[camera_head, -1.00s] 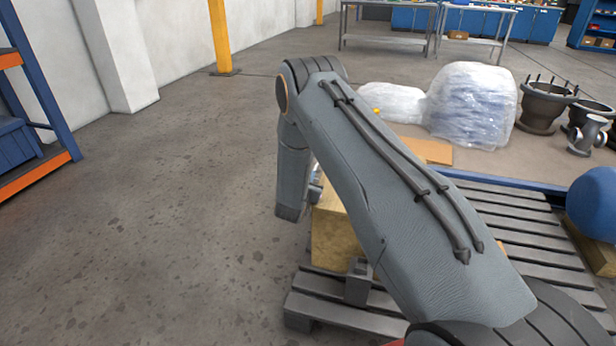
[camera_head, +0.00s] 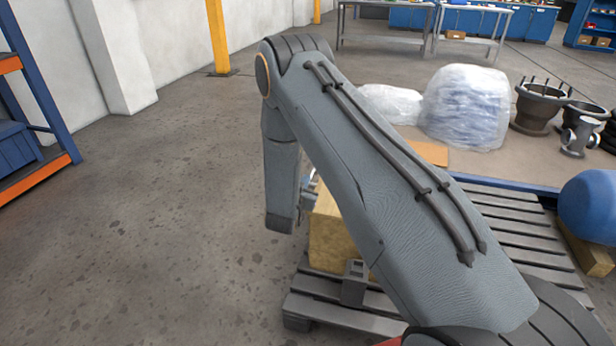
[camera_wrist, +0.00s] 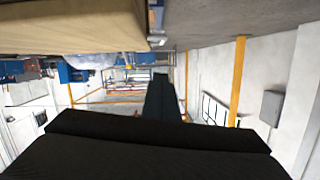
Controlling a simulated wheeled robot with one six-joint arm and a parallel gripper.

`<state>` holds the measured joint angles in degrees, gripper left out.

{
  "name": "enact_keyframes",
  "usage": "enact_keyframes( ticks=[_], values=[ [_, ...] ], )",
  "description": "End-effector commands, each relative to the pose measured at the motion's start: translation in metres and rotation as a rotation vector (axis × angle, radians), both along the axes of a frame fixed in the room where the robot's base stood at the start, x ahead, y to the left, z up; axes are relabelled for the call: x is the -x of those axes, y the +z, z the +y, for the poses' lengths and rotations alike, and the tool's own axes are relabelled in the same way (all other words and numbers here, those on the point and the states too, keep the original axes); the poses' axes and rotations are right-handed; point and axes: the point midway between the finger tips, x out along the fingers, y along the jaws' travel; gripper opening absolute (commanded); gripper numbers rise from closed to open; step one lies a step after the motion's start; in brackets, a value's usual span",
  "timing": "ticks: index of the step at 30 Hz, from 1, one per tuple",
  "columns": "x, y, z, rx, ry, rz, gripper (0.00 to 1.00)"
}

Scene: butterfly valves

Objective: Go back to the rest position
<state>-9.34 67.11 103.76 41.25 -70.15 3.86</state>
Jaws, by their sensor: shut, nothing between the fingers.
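My arm crosses the head view, with its elbow raised and its far link hanging down. My gripper is hidden behind it in that view. In the wrist view my gripper (camera_wrist: 162,98) shows dark, with its fingers together and nothing between them. A metal fitting (camera_head: 310,188), perhaps part of a valve, shows partly behind my arm beside a tan block (camera_head: 332,235). In the wrist view a metal part (camera_wrist: 156,28) shows at the top, beside a large beige surface (camera_wrist: 70,22), clear of my fingers.
A grey slatted pallet (camera_head: 335,316) lies under and beside my arm. Wrapped bundles (camera_head: 466,105), dark flanged pipe parts (camera_head: 540,105) and a blue rounded object (camera_head: 590,205) are at right. A blue and orange rack (camera_head: 45,165) stands at left. The floor (camera_head: 150,220) between is clear.

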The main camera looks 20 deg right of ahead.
Motion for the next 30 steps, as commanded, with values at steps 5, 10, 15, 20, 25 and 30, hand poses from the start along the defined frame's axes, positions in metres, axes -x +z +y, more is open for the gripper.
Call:
enact_keyframes(
  ticks=[5,10,15,20,25,30],
  values=[
    [0.016,0.005,0.009,0.001,-0.001,0.001,0.0],
    [0.014,0.017,0.02,-0.029,0.027,0.025,0.0],
    [0.009,0.049,0.054,-0.118,0.125,0.132,0.0],
    [0.023,0.085,0.092,-0.199,0.247,0.273,0.0],
    [0.058,0.122,0.129,-0.253,0.378,0.431,0.0],
    [0.113,0.157,0.157,-0.28,0.502,0.596,0.0]
  ],
)
